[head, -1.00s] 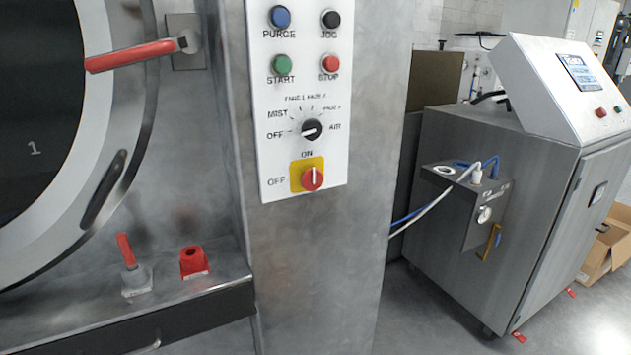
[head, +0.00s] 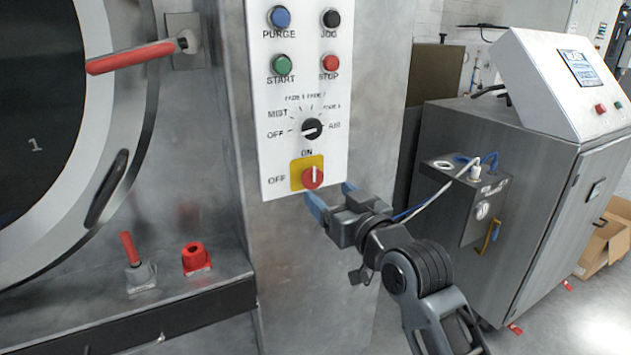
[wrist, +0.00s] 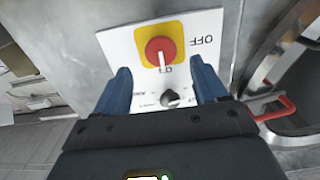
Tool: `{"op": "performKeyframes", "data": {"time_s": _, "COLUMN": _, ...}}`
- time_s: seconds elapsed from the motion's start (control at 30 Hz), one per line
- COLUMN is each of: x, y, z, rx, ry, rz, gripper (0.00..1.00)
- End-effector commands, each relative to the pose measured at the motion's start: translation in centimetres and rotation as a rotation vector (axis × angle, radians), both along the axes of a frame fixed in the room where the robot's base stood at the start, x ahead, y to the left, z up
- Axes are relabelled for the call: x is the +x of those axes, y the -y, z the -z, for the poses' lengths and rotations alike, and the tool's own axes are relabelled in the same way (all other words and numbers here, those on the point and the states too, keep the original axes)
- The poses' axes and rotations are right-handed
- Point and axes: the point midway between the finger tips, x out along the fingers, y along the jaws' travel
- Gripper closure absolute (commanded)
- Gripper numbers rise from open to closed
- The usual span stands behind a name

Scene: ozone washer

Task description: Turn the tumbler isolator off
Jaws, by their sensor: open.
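The isolator is a red rotary knob (head: 313,176) on a yellow square plate (head: 296,175) at the bottom of the white control panel (head: 270,150). Its pale mark points up toward ON; OFF is printed to its left. In the wrist view the red knob (wrist: 160,51) shows upside down, ahead of and between my fingers. My gripper (head: 330,193) is open and empty, just below and right of the knob in the head view. Its blue fingers also show in the wrist view (wrist: 162,85). They appear apart from the knob.
A black selector dial (head: 312,129) sits just above the isolator, with coloured push buttons higher up. A red door handle (head: 130,57) juts out at left. A red-handled valve (head: 131,250) and red fitting (head: 196,258) stand on the ledge. A grey cabinet (head: 540,200) stands at right.

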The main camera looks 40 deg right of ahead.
Motion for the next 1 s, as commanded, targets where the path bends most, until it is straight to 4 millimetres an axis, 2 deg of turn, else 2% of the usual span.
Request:
{"op": "performKeyframes", "data": {"time_s": 0.2, "x": 3.3, "y": 0.9, "z": -0.2, "rx": 0.001, "ry": 0.001, "rz": -0.001, "gripper": 0.28}}
{"op": "performKeyframes", "data": {"time_s": 0.43, "x": 5.9, "y": 1.7, "z": -0.1, "rx": 0.0, "ry": 0.0, "rz": 0.0, "gripper": 0.28}}
{"op": "performKeyframes", "data": {"time_s": 0.83, "x": 6.6, "y": 1.8, "z": 0.0, "rx": 0.0, "ry": 0.0, "rz": 0.0, "gripper": 0.29}}
{"op": "performKeyframes", "data": {"time_s": 1.0, "x": 6.6, "y": 1.8, "z": 0.0, "rx": 0.0, "ry": 0.0, "rz": 0.0, "gripper": 0.45}}
